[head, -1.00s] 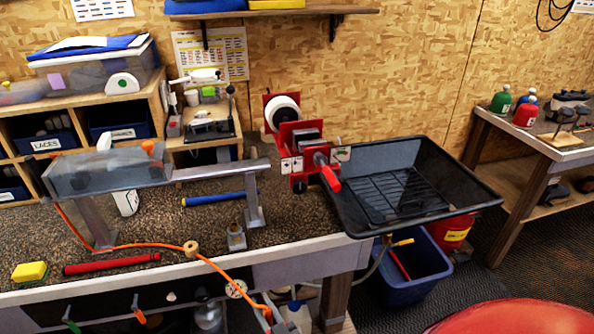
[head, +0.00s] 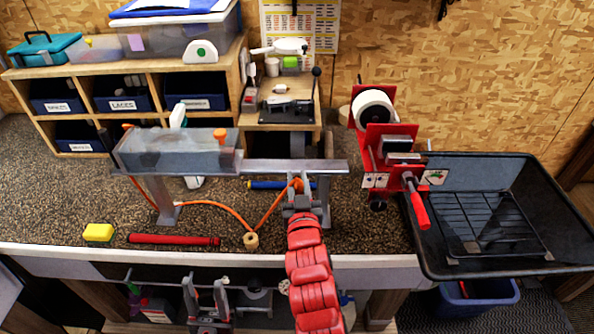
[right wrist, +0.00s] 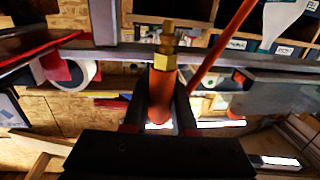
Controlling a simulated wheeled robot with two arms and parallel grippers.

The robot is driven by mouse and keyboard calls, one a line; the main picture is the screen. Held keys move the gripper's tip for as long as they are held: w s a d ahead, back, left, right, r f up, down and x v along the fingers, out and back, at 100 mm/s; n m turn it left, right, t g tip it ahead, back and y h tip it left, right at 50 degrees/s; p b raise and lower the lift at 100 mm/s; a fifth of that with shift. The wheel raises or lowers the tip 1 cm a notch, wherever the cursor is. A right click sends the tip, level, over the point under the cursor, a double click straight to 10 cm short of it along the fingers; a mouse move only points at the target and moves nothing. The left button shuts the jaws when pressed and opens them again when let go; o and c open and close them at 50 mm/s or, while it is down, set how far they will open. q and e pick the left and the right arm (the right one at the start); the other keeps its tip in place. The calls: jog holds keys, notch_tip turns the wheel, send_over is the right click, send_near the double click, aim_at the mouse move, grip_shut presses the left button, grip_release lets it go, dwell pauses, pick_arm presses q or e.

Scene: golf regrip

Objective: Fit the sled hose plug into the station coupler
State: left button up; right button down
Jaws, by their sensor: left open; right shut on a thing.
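An orange hose (head: 205,204) runs from the grey trough of the sled (head: 180,152) across the bench. It rises to my right gripper (head: 298,190), just in front of the metal beam. In the right wrist view the gripper is shut on the hose plug, which has an orange body (right wrist: 162,95) and a brass tip (right wrist: 167,45) pointing away from the palm. The beam lies beyond the tip; I cannot tell whether they touch. I cannot make out the station coupler; my right arm covers part of the bench. My left gripper (head: 204,282) is open and empty below the bench's front edge.
A red clamp machine (head: 388,150) and a black tray (head: 490,220) stand to the right. A tan spool (head: 250,241), a red grip (head: 174,240) and a yellow sponge (head: 98,232) lie near the front edge. Cubbies (head: 125,95) stand behind.

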jog(key=shift+s+r, duration=0.1)
jog(key=shift+s, duration=0.15)
jog(key=shift+f+b, duration=0.2)
jog(key=shift+b, duration=0.35)
notch_tip(320, 180, down, 6)
jog(key=b, duration=0.4)
jog(key=shift+r+b, duration=0.25)
jog(key=shift+b, duration=0.1)
jog(key=shift+b, duration=0.85)
dwell(1.0)
jog(key=shift+f+b, duration=1.55)
jog(key=shift+f, duration=0.15)
jog(key=c, duration=0.6)
grip_release()
jog(key=shift+r, duration=0.1)
jog(key=shift+c, duration=0.2)
